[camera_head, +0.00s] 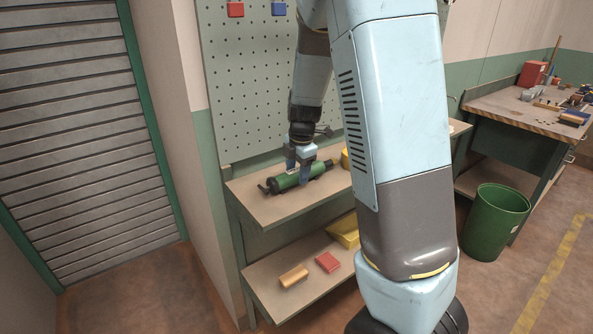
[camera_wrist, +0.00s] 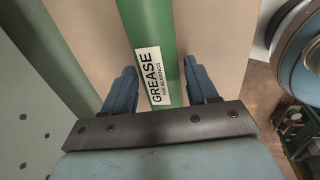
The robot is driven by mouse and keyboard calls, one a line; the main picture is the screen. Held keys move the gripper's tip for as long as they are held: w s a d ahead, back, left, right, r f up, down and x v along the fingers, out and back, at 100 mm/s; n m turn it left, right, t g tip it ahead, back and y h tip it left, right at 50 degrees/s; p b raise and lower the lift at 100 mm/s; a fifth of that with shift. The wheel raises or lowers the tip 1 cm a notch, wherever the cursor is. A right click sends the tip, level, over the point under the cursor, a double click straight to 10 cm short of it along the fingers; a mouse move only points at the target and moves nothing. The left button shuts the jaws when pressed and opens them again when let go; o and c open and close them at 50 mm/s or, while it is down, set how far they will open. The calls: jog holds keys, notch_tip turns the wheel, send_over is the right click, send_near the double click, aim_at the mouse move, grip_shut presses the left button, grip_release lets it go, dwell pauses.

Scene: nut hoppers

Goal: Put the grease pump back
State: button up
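The grease pump (camera_head: 285,182) is a green cylinder with black ends. It lies on its side on the upper shelf (camera_head: 290,209) below the pegboard. In the wrist view the green barrel (camera_wrist: 155,30) runs between my fingers, with a white label (camera_wrist: 157,78) reading GREASE. My gripper (camera_head: 300,172) reaches down over the pump with its blue fingers on either side of the barrel. In the wrist view my gripper (camera_wrist: 160,85) is open, with a gap between barrel and right finger. Contact at the left finger is unclear.
The pegboard (camera_head: 250,100) behind the shelf carries a red holder (camera_head: 235,9) and a blue one (camera_head: 279,8). A yellow bin (camera_head: 345,230) and small blocks sit on the lower shelf (camera_head: 285,310). A green barrel bin (camera_head: 497,222) and a workbench (camera_head: 510,105) stand right.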

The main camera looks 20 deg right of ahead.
jog(key=shift+o, duration=1.3)
jog(key=shift+r, duration=0.1)
notch_tip(320, 180, up, 12)
jog(key=s, duration=0.2)
jog(key=s+r+m+t, duration=0.2)
jog(key=s+r+m, duration=0.2)
jog(key=s+m, duration=0.6)
jog(key=s+r+m+t, duration=0.1)
jog(key=s+r+m, duration=0.3)
jog(key=s+m, duration=0.7)
jog(key=s, duration=0.5)
jog(key=shift+m+t, duration=0.3)
jog(key=shift+t, duration=0.1)
jog(key=shift+s+a, duration=0.1)
